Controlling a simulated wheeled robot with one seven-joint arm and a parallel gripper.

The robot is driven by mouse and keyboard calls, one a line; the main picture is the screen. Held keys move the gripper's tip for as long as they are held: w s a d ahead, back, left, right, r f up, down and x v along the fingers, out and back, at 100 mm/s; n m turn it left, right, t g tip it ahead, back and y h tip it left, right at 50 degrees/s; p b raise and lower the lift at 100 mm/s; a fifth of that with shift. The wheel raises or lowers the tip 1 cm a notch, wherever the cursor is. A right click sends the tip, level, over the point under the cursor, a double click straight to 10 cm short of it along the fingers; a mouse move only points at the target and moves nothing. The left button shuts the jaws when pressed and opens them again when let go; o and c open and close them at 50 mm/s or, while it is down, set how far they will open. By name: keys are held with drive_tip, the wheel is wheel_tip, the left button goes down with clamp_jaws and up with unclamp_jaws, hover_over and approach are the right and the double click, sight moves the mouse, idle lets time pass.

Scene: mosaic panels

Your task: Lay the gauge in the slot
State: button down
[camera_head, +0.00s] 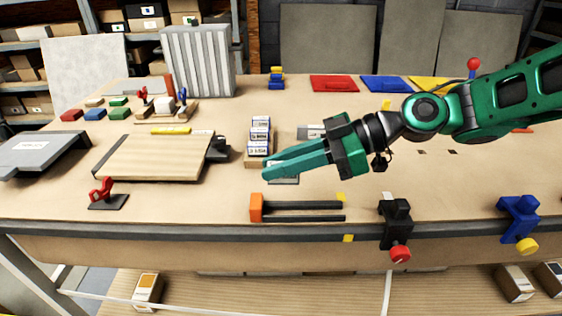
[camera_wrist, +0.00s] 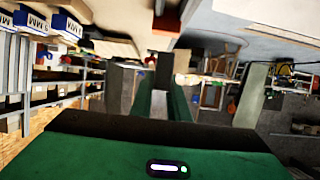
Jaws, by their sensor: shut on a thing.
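My gripper (camera_head: 268,172) reaches in from the right, its green fingers pointing left, low over the middle of the bench. I cannot tell for sure that this is the gauge. A wooden rack (camera_head: 254,163) with several blue-and-white blocks (camera_head: 260,132) marked in MM stands just behind and left of the fingertips. A pale grey plate (camera_head: 284,180) lies partly hidden below the fingers. Another grey plate (camera_head: 303,132) lies behind them. I cannot make out the slot clearly.
An orange-ended tool with two dark bars (camera_head: 300,211) lies near the front edge. A black clamp (camera_head: 397,222) and a blue clamp (camera_head: 520,218) grip that edge. A wooden board (camera_head: 155,157) and a red toggle clamp (camera_head: 103,192) are at left.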

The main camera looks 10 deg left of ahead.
sight(283, 183)
drive_tip(key=shift+s+f, duration=0.1)
drive_tip(key=shift+f, duration=2.8)
drive_tip(key=shift+f, duration=1.55)
drive_tip(key=c, duration=1.6)
unclamp_jaws()
wheel_tip(283, 183, up, 4)
drive_tip(key=shift+r, duration=0.2)
drive_tip(key=s+a+r, duration=0.1)
drive_tip(key=s+r, duration=0.1)
drive_tip(key=s, duration=0.1)
drive_tip(key=s+a+r, duration=0.2)
drive_tip(key=s, duration=0.2)
drive_tip(key=s+a+r, duration=0.2)
drive_tip(key=s, duration=0.1)
drive_tip(key=shift+s+a+r, duration=0.15)
drive_tip(key=shift+s+r, duration=0.1)
drive_tip(key=shift+r, duration=0.05)
